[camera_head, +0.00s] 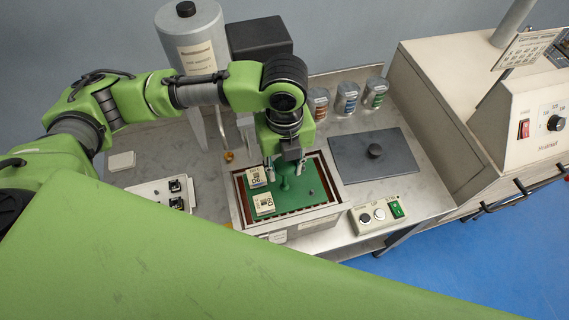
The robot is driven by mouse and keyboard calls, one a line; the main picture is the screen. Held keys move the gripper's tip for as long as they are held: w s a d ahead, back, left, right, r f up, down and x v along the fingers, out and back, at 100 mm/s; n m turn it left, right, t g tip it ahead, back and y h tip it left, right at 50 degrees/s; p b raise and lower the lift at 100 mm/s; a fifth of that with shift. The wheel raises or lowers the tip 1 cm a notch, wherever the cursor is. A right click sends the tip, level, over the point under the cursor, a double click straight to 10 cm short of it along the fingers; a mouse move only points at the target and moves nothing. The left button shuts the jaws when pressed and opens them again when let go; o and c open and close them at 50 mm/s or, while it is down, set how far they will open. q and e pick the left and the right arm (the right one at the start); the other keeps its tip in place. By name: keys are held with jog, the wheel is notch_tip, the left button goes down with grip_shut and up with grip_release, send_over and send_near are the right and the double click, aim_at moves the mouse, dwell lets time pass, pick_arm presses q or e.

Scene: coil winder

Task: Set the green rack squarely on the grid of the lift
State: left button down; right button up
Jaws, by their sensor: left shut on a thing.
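The green rack (292,197) lies flat over the rectangular opening of a metal basin, with two pale labelled parts (264,204) on its left side and an upright green handle near its middle. Dark brown slats of the lift grid (300,219) show along the rack's left and front edges. The rack's sides look roughly parallel to the opening; I cannot tell whether it rests on the grid or hangs just above it. My left gripper (285,171) points down at the rack's back half, shut on its handle. My right gripper is not in view.
A grey lid (373,156) with a black knob lies right of the basin. A control box (378,213) with buttons stands at front right. Several jars (347,98) line the back.

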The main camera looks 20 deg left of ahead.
pick_arm(q)
jog(key=shift+f, duration=0.1)
jog(key=c, duration=1.4)
grip_release()
notch_tip(320, 180, up, 12)
jog(key=shift+r, duration=0.1)
